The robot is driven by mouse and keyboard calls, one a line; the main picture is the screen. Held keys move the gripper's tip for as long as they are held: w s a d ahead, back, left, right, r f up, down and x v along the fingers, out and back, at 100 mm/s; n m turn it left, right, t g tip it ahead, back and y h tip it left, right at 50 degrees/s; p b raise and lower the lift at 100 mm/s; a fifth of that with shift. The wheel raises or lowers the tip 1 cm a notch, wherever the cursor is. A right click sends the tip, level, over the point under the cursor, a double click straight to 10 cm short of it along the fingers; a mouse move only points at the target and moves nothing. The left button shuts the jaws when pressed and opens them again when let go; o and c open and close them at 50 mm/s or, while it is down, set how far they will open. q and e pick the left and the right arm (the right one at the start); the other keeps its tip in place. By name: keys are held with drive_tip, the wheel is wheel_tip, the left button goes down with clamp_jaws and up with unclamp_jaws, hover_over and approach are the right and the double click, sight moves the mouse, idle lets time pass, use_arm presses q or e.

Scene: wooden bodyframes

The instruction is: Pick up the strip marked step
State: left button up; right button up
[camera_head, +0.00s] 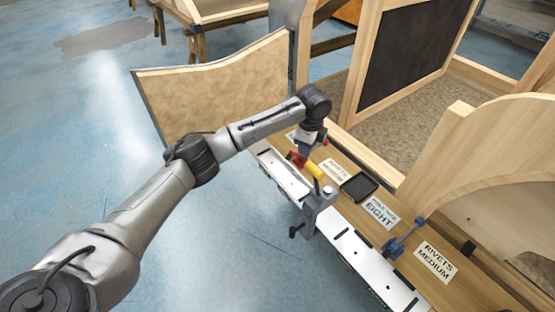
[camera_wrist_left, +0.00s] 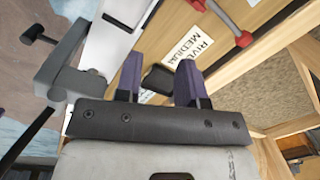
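No label I can read says "step". White paper strips lie on a wooden ledge: one ending in "EIGHT" (camera_head: 379,211), one reading "RIVETS MEDIUM" (camera_head: 436,262), a smaller one (camera_head: 335,172) too small to read surely, and one (camera_head: 292,137) mostly hidden by my arm. My left gripper (camera_head: 306,146) is above the ledge's far end. In the left wrist view its two purple fingers (camera_wrist_left: 160,80) stand apart with nothing held. A "MEDIUM" strip (camera_wrist_left: 188,46) lies beyond them; a pale strip (camera_wrist_left: 147,96) shows partly between them. My right gripper is not in view.
A black tray (camera_head: 359,186) sits between strips. A yellow-handled tool (camera_head: 315,169) and a grey clamp (camera_head: 318,200) are close to my left gripper. A blue tool (camera_head: 403,238) lies nearer. Wooden panels (camera_head: 390,60) rise behind the ledge; blue floor is open at left.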

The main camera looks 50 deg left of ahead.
use_arm(q)
drive_tip(key=m, duration=0.2)
drive_tip(key=m+b, duration=0.3)
hover_over(306, 181)
drive_tip(key=shift+g+h, duration=0.3)
wheel_tip(306, 181, down, 8)
drive_tip(key=shift+w+d+r, duration=0.1)
drive_tip(key=shift+d+r, duration=0.05)
drive_tip(key=shift+f, duration=0.6)
drive_tip(key=shift+a+f+b, duration=0.2)
drive_tip(key=shift+f+b, duration=1.05)
drive_tip(key=shift+f, duration=1.4)
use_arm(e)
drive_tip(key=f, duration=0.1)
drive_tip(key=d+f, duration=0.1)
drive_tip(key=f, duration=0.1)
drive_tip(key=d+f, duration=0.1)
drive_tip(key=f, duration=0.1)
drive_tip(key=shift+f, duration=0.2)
use_arm(q)
drive_tip(key=shift+c, duration=0.3)
